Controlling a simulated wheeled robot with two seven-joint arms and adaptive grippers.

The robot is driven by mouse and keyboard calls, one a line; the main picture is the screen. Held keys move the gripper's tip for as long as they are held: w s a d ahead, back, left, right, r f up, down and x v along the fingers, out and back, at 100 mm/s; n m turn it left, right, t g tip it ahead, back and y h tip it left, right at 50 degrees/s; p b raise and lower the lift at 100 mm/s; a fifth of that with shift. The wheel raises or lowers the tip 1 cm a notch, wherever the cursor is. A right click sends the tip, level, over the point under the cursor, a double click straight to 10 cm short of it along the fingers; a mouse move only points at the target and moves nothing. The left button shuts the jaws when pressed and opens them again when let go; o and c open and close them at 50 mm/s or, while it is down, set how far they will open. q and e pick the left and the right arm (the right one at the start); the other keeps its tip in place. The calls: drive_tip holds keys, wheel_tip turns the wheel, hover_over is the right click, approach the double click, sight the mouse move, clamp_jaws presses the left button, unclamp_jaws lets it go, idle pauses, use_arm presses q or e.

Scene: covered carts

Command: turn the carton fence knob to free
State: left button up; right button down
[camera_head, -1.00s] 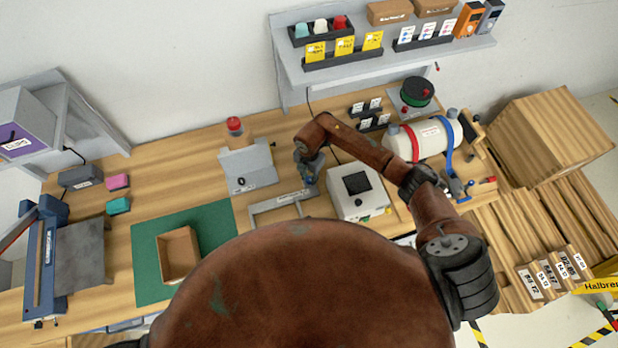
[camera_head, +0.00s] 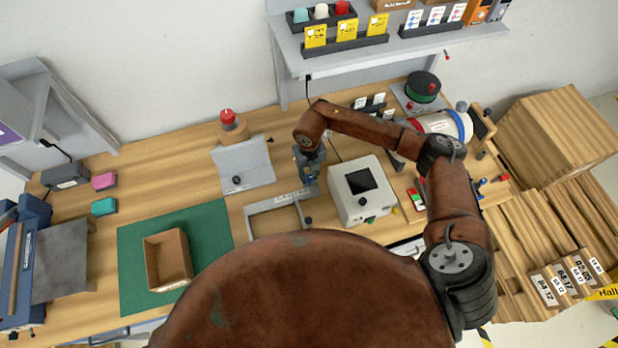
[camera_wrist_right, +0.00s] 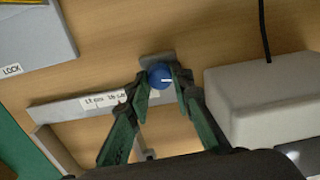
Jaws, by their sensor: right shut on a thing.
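The carton fence (camera_head: 270,202) is a grey angled frame on the wooden bench, right of the green mat. In the right wrist view, its long bar (camera_wrist_right: 80,108) carries a white printed label. The blue fence knob (camera_wrist_right: 160,76) sits at the bar's end, with a short pale line on its top. My right gripper (camera_head: 308,174) reaches down over that end, and in the wrist view its green fingers close on the knob from both sides. The gripper mostly hides the knob in the head view. My left gripper does not show.
A white box device (camera_head: 358,190) stands close right of the fence. A grey stand (camera_head: 243,163) is behind it; a plate marked LOCK (camera_wrist_right: 30,45) shows in the wrist view. An open carton (camera_head: 167,260) sits on the green mat (camera_head: 211,235). Part of my body covers the front.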

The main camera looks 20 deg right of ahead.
drive_tip(key=n+b, duration=0.5)
drive_tip(key=shift+f+n, duration=0.2)
drive_tip(key=shift+n, duration=0.1)
drive_tip(key=n+b, duration=0.3)
drive_tip(key=n, duration=0.1)
drive_tip(key=shift+b, duration=0.4)
drive_tip(key=n+b, duration=0.3)
drive_tip(key=n, duration=0.2)
drive_tip(key=shift+b, duration=0.3)
drive_tip(key=n+b, duration=0.2)
drive_tip(key=n, duration=0.2)
drive_tip(key=shift+r+b, duration=0.15)
drive_tip(key=shift+b, duration=0.25)
drive_tip(key=shift+r, duration=0.1)
drive_tip(key=c, duration=1.7)
unclamp_jaws()
